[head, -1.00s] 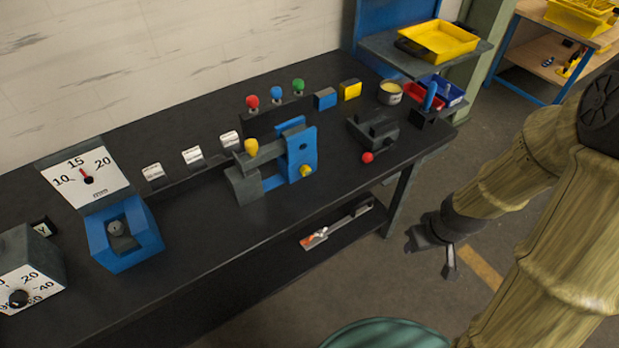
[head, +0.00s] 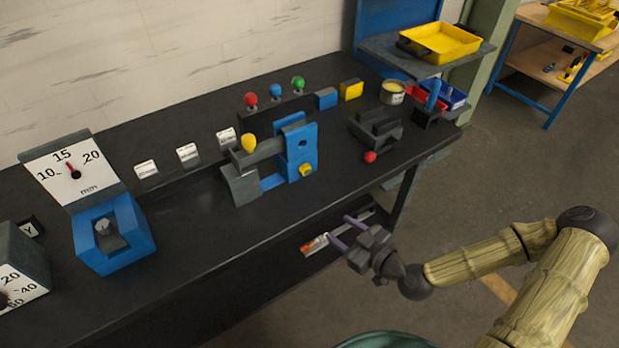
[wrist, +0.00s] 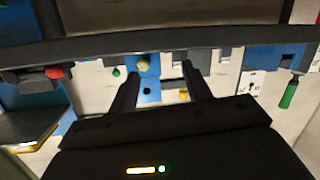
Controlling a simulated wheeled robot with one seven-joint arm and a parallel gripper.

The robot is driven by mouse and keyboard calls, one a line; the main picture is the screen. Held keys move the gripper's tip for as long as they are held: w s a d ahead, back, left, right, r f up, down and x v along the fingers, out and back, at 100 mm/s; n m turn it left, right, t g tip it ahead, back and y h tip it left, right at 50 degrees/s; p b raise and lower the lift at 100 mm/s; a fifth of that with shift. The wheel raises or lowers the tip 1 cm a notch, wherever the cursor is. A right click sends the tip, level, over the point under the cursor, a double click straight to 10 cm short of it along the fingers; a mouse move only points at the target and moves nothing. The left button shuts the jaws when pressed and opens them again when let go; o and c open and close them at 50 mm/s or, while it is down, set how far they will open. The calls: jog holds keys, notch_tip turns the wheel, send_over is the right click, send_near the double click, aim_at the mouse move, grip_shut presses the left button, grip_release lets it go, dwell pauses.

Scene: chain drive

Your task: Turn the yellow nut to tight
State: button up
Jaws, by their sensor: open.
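The yellow nut (head: 306,170) sits low on the front face of the blue upright block (head: 301,150) of the chain drive fixture on the bench. A yellow knob (head: 249,143) stands on the grey part left of it. My gripper (head: 346,232) is open and empty, in front of the bench's front edge, below and right of the nut, with clear space between. In the wrist view my two dark fingers (wrist: 160,82) stand apart.
A grey block with a red ball knob (head: 370,157) sits right of the fixture. Red, blue and green knobs (head: 276,92) stand behind it. A blue gauge box (head: 113,235) is at left. A tool lies on the lower shelf (head: 310,246). The bench front is clear.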

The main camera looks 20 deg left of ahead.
jog(key=w+r+t, duration=0.1)
jog(key=w+r+m+t, duration=0.1)
jog(key=r+t, duration=0.1)
jog(key=shift+d+t, duration=0.3)
jog(key=shift+d, duration=0.05)
jog(key=shift+w+f+b, duration=0.1)
jog(key=shift+b, duration=0.2)
jog(key=b, duration=0.3)
send_near(307, 171)
jog(key=shift+y, duration=0.3)
jog(key=x, duration=0.8)
jog(key=shift+w+a+f, duration=0.15)
jog(key=shift+w+f, duration=0.15)
jog(key=c, duration=1)
